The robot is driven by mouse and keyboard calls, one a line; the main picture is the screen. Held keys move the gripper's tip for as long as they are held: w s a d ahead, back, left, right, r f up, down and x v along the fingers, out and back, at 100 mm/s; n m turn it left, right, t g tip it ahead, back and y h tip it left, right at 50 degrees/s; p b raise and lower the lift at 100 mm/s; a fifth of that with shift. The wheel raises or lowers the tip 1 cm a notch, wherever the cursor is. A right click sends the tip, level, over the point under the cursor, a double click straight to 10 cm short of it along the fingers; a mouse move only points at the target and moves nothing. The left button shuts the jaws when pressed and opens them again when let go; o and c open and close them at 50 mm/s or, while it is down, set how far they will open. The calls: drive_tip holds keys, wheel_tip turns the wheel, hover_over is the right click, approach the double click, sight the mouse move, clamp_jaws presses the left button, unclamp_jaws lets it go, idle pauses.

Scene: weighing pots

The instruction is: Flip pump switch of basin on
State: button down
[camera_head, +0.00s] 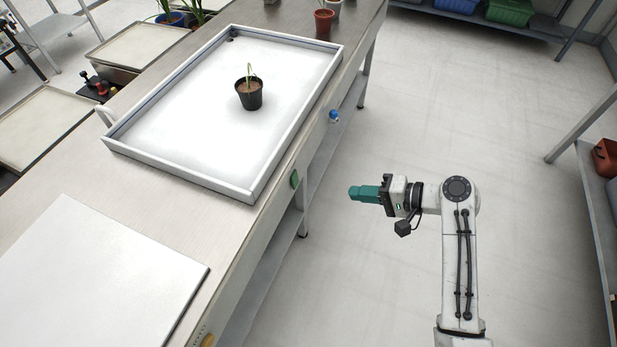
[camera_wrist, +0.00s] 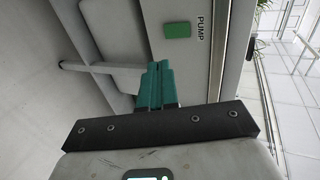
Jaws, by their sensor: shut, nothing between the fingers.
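The pump switch (camera_head: 294,179) is a small green block on the front edge of the bench, below the near right corner of the basin (camera_head: 180,179). In the wrist view the green switch (camera_wrist: 177,30) sits beside the word PUMP, ahead of and slightly right of the fingertips. The basin is a shallow white tray with a raised rim. A black pot with a small plant (camera_head: 249,94) stands in it. My gripper (camera_head: 352,192) has green fingers, shut and empty, in the air over the floor to the right of the switch. It also shows in the wrist view (camera_wrist: 158,66), apart from the switch.
A blue and white knob (camera_head: 334,116) is on the bench front farther along. A white panel (camera_head: 90,275) lies on the bench at lower left. The floor (camera_head: 450,110) around my arm is clear.

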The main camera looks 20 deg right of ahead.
idle(0.3)
drive_tip(key=b, duration=0.2)
approach(295, 180)
drive_tip(key=w+a+f, duration=0.4)
drive_tip(key=f, duration=0.1)
drive_tip(key=shift+w, duration=0.15)
drive_tip(key=shift+w+a+f, duration=0.1)
drive_tip(key=shift+w+f, duration=0.05)
drive_tip(key=shift+f, duration=0.05)
idle(0.3)
drive_tip(key=shift+r, duration=0.15)
